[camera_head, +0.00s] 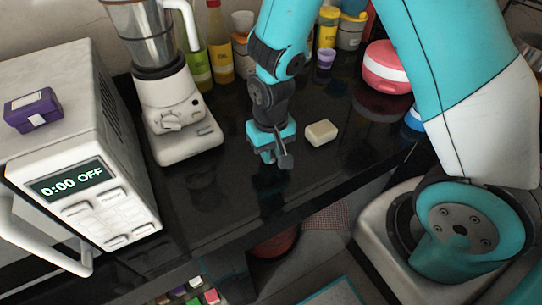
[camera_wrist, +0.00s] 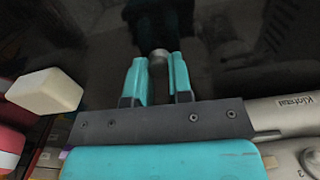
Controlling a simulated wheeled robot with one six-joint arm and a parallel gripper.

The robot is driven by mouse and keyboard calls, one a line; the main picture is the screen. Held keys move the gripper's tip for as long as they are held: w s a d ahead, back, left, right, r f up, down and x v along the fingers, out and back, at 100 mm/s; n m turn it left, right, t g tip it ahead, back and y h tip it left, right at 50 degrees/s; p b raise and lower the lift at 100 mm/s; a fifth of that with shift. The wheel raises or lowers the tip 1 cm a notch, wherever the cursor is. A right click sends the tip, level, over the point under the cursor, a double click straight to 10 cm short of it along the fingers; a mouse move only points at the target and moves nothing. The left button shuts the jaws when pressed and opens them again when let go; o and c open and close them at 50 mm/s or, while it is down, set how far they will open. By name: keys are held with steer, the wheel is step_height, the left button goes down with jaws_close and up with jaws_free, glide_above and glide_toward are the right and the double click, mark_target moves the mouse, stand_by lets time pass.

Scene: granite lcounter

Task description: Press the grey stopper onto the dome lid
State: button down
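My gripper (camera_head: 272,155) points down low over the black counter, in the middle of the head view. In the wrist view its two teal fingers (camera_wrist: 159,70) stand close together, with a small rounded grey piece, seemingly the grey stopper (camera_wrist: 159,55), filling the gap at their tips. The fingers appear to touch it on both sides. Most of the stopper is hidden by the fingers. I cannot make out the dome lid clearly in either view; the area beyond the fingertips is dark.
A cream block (camera_head: 321,132) lies just right of my gripper; the wrist view also shows it (camera_wrist: 45,91). A blender (camera_head: 180,118) and a microwave (camera_head: 75,150) stand to the left. A red-and-white container (camera_head: 386,68), bottles (camera_head: 219,50) and a purple cup (camera_head: 325,58) stand behind.

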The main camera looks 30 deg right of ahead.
stand_by(0.3)
steer(key=shift+r+p, duration=2.6)
steer(key=shift+r, duration=0.4)
